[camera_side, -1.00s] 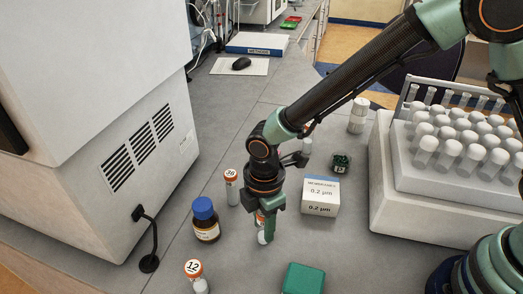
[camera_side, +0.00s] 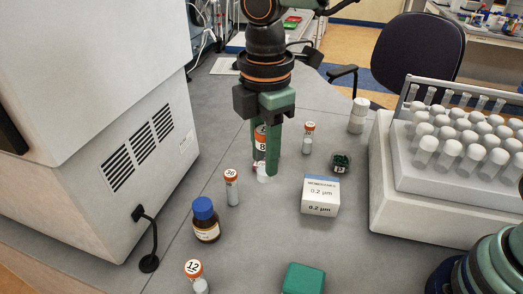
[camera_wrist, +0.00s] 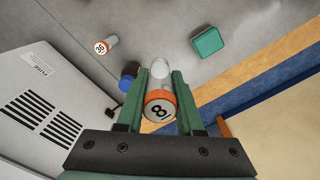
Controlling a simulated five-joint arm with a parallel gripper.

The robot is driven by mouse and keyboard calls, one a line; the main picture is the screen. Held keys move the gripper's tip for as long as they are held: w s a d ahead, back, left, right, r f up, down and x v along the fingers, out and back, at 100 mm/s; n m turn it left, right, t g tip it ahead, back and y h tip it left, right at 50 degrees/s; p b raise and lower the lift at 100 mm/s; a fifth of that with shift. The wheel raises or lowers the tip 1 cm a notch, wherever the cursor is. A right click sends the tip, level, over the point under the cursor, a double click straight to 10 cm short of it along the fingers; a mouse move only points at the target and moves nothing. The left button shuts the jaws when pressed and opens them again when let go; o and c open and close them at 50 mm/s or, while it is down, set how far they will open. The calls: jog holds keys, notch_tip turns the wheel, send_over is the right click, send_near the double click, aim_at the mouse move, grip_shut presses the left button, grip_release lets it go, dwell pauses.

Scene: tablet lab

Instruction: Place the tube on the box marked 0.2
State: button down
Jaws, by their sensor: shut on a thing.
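The tube appears raised off the bench. The box marked 0.2 (camera_side: 319,208), white with a blue band, stands on the bench to the right of and nearer the camera than my gripper. Its top shows nothing on it. I do not see the box in the wrist view.
Other orange-capped tubes stand at left (camera_side: 232,190), front (camera_side: 196,279) and behind the box (camera_side: 309,139). A blue-capped brown bottle (camera_side: 206,224), a green box (camera_side: 303,279), a small dark-green container (camera_side: 341,162) and a white tube rack (camera_side: 440,205) stand around.

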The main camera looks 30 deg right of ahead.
jog(key=w+d+r, duration=0.3)
jog(key=d+r, duration=0.1)
jog(key=d, duration=0.5)
send_over(321, 188)
jog(key=shift+f, duration=8.95)
jog(key=shift+f, duration=0.1)
jog(key=c, duration=0.5)
grip_release()
jog(key=shift+c, duration=0.2)
